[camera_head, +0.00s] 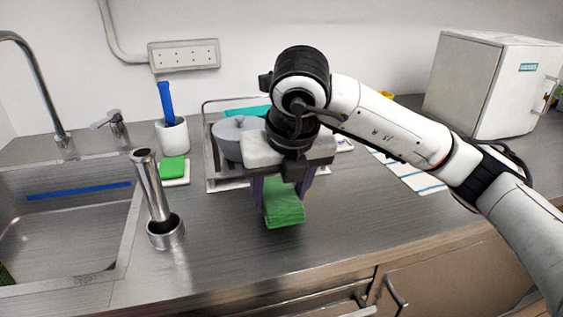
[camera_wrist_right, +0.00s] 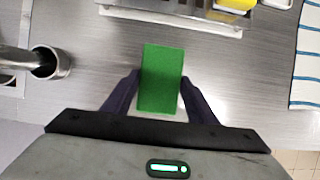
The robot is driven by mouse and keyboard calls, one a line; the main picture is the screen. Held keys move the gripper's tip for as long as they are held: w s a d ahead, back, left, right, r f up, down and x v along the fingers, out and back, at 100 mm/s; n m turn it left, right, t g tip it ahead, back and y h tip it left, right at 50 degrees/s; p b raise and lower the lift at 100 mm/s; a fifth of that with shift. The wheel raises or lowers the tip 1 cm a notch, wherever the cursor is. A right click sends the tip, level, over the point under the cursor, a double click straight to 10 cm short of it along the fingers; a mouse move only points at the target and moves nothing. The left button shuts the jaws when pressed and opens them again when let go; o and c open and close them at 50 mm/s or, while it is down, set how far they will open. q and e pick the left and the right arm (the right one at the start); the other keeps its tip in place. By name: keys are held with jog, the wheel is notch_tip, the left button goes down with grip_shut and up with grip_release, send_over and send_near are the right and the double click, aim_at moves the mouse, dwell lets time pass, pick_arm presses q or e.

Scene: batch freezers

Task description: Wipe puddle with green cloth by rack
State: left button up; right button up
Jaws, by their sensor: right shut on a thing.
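My right gripper (camera_head: 283,190) points down in front of the dish rack (camera_head: 215,186), with its fingers shut on a green cloth (camera_head: 284,208). In the right wrist view the cloth (camera_wrist_right: 161,78) is a green rectangle between the two dark purple fingers (camera_wrist_right: 160,92). It is low over the steel counter; I cannot tell whether it touches the surface. I cannot clearly make out a puddle; the cloth and gripper hide part of the counter. My left gripper is not in view.
A steel cylinder with a tube (camera_head: 165,232) stands left of the cloth, beside the sink (camera_head: 65,240). A green sponge (camera_head: 174,167) lies on a white dish near a blue-handled brush (camera_head: 167,103). A striped towel (camera_head: 410,172) lies right of the rack. The front right counter is clear.

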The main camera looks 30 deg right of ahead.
jog(key=shift+r+p, duration=1.25)
jog(key=shift+r, duration=1.2)
jog(key=shift+f, duration=0.1)
